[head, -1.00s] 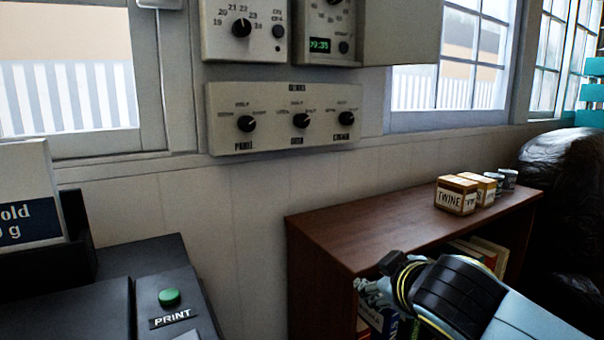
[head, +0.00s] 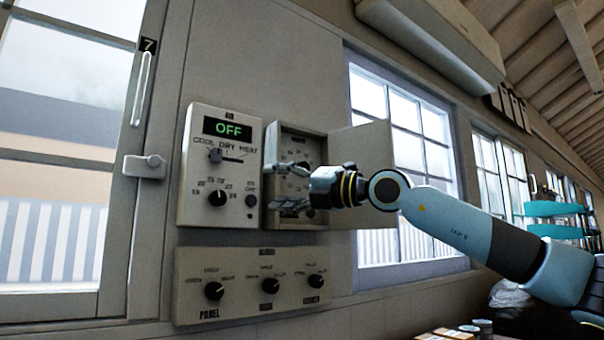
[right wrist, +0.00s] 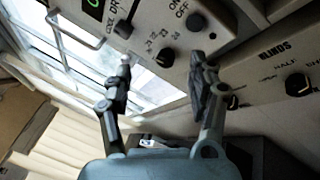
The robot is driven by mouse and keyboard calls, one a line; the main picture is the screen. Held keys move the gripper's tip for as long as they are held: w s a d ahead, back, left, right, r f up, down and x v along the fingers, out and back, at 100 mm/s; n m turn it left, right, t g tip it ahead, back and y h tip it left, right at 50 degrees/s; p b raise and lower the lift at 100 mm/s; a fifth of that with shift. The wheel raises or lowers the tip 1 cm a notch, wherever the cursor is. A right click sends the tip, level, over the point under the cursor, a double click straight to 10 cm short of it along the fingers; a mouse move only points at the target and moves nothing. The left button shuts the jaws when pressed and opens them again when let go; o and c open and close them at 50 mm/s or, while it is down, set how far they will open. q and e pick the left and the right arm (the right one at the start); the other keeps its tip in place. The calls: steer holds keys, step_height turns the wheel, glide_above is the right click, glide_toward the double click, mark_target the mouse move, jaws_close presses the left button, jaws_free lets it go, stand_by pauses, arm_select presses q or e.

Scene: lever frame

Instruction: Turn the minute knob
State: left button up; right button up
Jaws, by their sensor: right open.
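A wall box (head: 297,131) with its door (head: 366,175) open to the right stands in the head view. Its inside panel is partly hidden behind my right gripper, so I cannot clearly pick out the minute knob or its marks. My right gripper (head: 274,190) is open and empty, with its fingers pointing left in front of the box. In the right wrist view its two fingers (right wrist: 160,60) are spread apart with nothing between them, and a dark dial knob of the AIR panel (right wrist: 165,57) appears beyond them. I cannot tell any contact. My left gripper is not in view.
The AIR panel (head: 190,150), with a green OFF display and knobs, is just left of the box. A panel with three knobs (head: 250,297) is below. Windows (head: 400,120) flank the wall. Small boxes (head: 455,332) show at the bottom edge.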

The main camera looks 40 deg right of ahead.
mark_target(305, 168)
steer(key=s+d+r+m+h, duration=0.1)
steer(key=d+r+h, duration=0.35)
steer(key=d, duration=0.25)
steer(key=s+d+r+m+h, duration=0.1)
steer(key=d+r+m+h, duration=0.1)
steer(key=d+r+h, duration=0.4)
steer(key=shift+y, duration=0.55)
steer(key=w+p, duration=0.2)
steer(key=w, duration=0.1)
steer(key=w+d+f+p, duration=0.1)
steer(key=w+p, duration=0.2)
steer(key=w+d+f+p, duration=0.1)
steer(key=w+p, duration=0.1)
steer(key=w, duration=0.1)
steer(key=shift+w+d+p, duration=0.15)
steer(key=shift+w+p, duration=0.1)
steer(key=shift+p, duration=0.15)
steer(key=shift+w+d+f, duration=0.1)
steer(key=shift+w+f, duration=0.05)
steer(key=shift+w, duration=0.45)
steer(key=c, duration=1.2)
steer(key=shift+o, duration=0.2)
